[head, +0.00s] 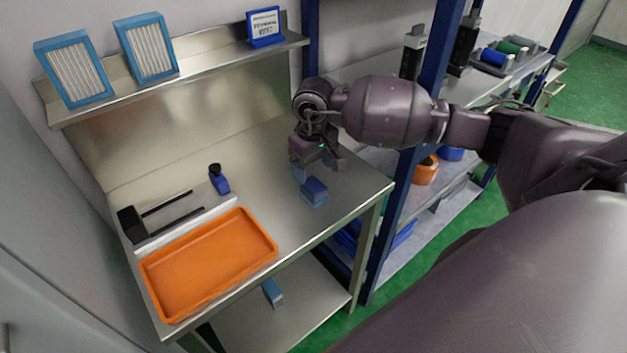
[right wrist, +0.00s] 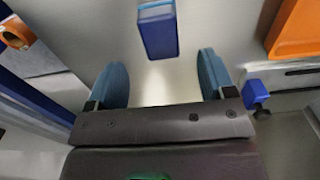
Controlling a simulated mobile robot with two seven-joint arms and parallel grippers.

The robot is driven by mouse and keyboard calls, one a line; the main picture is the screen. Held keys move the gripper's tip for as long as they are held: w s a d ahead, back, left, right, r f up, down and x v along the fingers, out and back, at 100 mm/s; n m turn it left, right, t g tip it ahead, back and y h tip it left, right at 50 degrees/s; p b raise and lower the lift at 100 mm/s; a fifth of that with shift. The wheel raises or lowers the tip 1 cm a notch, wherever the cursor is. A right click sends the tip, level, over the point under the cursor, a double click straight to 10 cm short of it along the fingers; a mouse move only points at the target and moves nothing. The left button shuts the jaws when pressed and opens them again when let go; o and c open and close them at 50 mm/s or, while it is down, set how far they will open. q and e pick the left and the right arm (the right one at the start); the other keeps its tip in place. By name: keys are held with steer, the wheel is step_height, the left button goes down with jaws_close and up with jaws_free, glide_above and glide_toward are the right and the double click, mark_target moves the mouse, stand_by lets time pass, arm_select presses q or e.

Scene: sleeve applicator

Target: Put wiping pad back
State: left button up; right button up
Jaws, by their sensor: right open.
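The wiping pad, a small dark blue block with a lighter blue base (head: 314,192), lies on the metal table near its right front edge. In the right wrist view the pad (right wrist: 158,32) shows at the top, beyond the fingertips and roughly between their lines. My right gripper (head: 316,168) is above the table just behind the pad, pointing down. Its two blue fingertips are spread wide with nothing between them, as the right wrist view (right wrist: 163,82) shows. The gripper does not appear to touch the pad. My left gripper is not in view.
An orange tray (head: 208,264) lies at the table's front left. The back shelf (head: 190,80) holds two blue-framed filters and a blue sign (head: 264,27). A blue rack post (head: 425,90) rises right.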

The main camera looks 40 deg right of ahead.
mark_target(314, 184)
step_height(314, 184, up, 6)
stand_by(0.4)
stand_by(0.3)
